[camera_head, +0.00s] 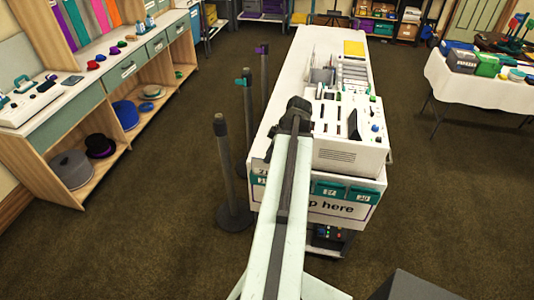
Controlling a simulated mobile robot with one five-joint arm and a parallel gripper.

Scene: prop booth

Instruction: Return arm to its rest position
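My arm stretches forward from the bottom middle of the head view. My gripper (296,108) is at its far end, over the near left part of the white counter (291,62). The gripper is dark and small, and its fingers cannot be made out, so I cannot tell whether it is open or holds anything. My arm hides part of the counter's front and its sign.
A white machine with slots (350,158) stands right of my gripper on the counter. Dark posts (228,165) stand left of the counter. A wooden shelf unit (100,180) is at left, a cloth-covered table (450,90) at right.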

